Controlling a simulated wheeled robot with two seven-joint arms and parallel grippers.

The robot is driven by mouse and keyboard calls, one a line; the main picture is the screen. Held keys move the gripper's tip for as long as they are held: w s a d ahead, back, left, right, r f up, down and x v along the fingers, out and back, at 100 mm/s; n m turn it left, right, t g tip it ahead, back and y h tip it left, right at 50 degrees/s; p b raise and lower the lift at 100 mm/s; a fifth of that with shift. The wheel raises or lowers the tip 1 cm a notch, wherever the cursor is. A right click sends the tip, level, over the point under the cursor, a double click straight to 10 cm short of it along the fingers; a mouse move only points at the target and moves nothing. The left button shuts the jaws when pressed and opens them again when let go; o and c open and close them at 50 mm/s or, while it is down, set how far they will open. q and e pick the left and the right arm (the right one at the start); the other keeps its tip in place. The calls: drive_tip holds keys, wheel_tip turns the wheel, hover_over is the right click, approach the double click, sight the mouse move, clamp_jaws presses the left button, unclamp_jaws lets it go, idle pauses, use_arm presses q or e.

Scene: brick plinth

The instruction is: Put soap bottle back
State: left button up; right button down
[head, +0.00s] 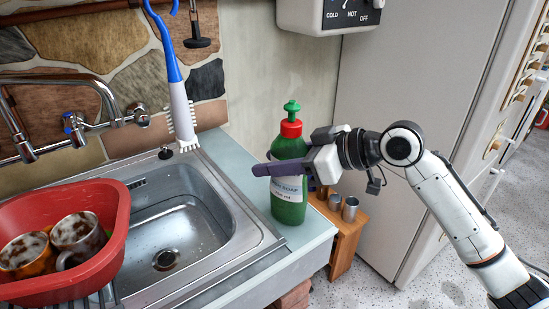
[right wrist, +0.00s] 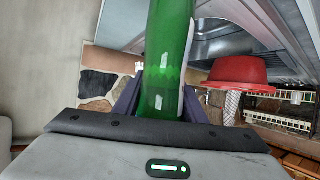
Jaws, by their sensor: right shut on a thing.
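The green soap bottle (head: 288,180) with a red and green cap and a white label is upright at the right end of the sink counter (head: 236,152). My right gripper (head: 280,168) comes from the right and is shut around the bottle's middle. In the right wrist view the green bottle (right wrist: 168,60) stands between the two fingers. Whether the bottle's base touches the counter is hard to tell. My left gripper is not in view.
A metal sink (head: 185,225) lies left of the bottle, with a red tub (head: 105,262) of dirty mugs at its left. A blue and white brush (head: 181,95) hangs on the stone wall. A small wooden shelf (head: 347,238) with metal cups stands right of the counter, before a pale cabinet (head: 415,75).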

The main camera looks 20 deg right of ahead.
drive_tip(key=c, duration=1.1)
unclamp_jaws()
drive_tip(key=shift+f, duration=0.1)
drive_tip(key=shift+b+v, duration=0.7)
drive_tip(key=shift+v, duration=5.4)
drive_tip(key=shift+a, duration=0.1)
